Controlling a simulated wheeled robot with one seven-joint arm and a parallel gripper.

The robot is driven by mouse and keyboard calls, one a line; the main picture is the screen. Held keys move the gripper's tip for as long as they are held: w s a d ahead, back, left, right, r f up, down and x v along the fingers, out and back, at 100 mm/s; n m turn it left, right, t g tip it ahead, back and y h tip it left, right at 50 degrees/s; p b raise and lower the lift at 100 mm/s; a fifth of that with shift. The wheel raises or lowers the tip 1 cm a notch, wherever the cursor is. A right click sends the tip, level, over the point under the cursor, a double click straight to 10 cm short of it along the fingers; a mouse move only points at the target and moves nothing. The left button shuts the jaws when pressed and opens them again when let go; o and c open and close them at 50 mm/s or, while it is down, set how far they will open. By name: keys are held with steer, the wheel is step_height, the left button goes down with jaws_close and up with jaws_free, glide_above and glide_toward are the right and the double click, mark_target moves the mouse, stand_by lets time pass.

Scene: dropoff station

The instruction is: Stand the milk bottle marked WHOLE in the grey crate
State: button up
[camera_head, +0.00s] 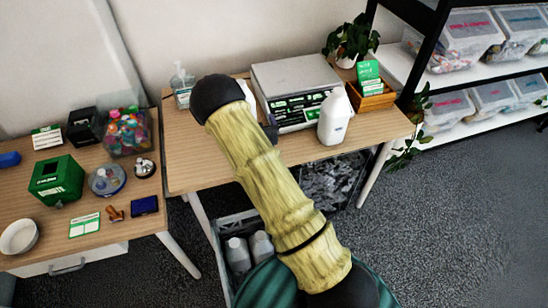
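A white milk bottle (335,117) stands upright on the right table, in front of the scale. Its label is too small to read, so I cannot tell if it says WHOLE. A grey crate (216,246) is on the floor below the table's front edge, with white bottles (239,254) standing in it. My arm crosses the middle of the picture and hides the crate's right part. My gripper cannot be made out; my arm may hide it. A white shape (248,97) shows partly behind my arm; I cannot tell what it is.
The left table (120,228) is cluttered. A second crate of clear items (331,184) is under the right table. Open carpet lies at right.

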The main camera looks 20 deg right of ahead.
steer(key=s+r+g, duration=0.3)
steer(key=s+g, duration=0.1)
steer(key=s, duration=0.6)
steer(key=s+r+g, duration=0.4)
steer(key=s+g, duration=0.1)
steer(key=s, duration=0.5)
steer(key=s+r+n+g+y, duration=0.1)
steer(key=s+r+g, duration=0.3)
steer(key=s, duration=0.6)
steer(key=shift+s+a+r+g, duration=0.15)
steer(key=shift+a+r+g, duration=0.1)
steer(key=shift+g, duration=0.25)
steer(key=shift+c, duration=0.2)
